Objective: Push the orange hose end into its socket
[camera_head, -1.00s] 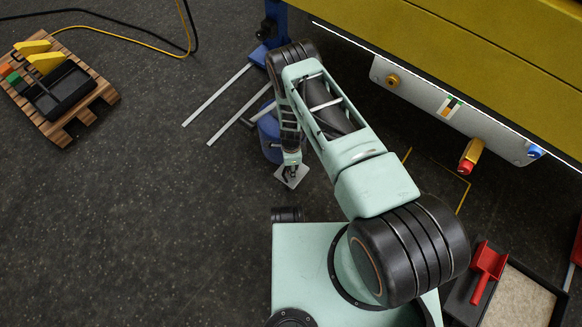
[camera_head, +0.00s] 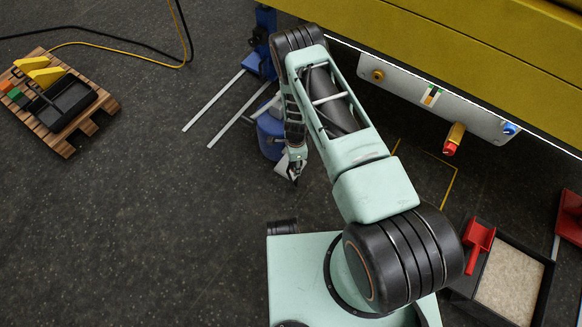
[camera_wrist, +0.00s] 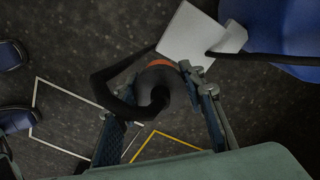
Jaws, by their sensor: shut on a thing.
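My gripper (camera_head: 294,172) hangs low over the floor beside a blue drum in the head view. In the wrist view, its two fingers (camera_wrist: 155,88) are closed around a black curled hose (camera_wrist: 152,100) with an orange band (camera_wrist: 160,63) at its far side. I take this to be the orange hose end; its tip is not clear. A pale panel (camera_head: 398,85) under the yellow machine body carries a brass fitting (camera_head: 377,75), a red-tipped brass fitting (camera_head: 453,138) and a blue fitting (camera_head: 510,128). Which socket belongs to the orange hose I cannot tell.
A pale square plate (camera_wrist: 195,38) lies near the blue drum (camera_head: 270,132). A wooden pallet (camera_head: 62,143) with a black tray stands at left. A red scoop (camera_head: 478,245) and a sand-filled tray (camera_head: 512,285) are at lower right. The floor at left centre is clear.

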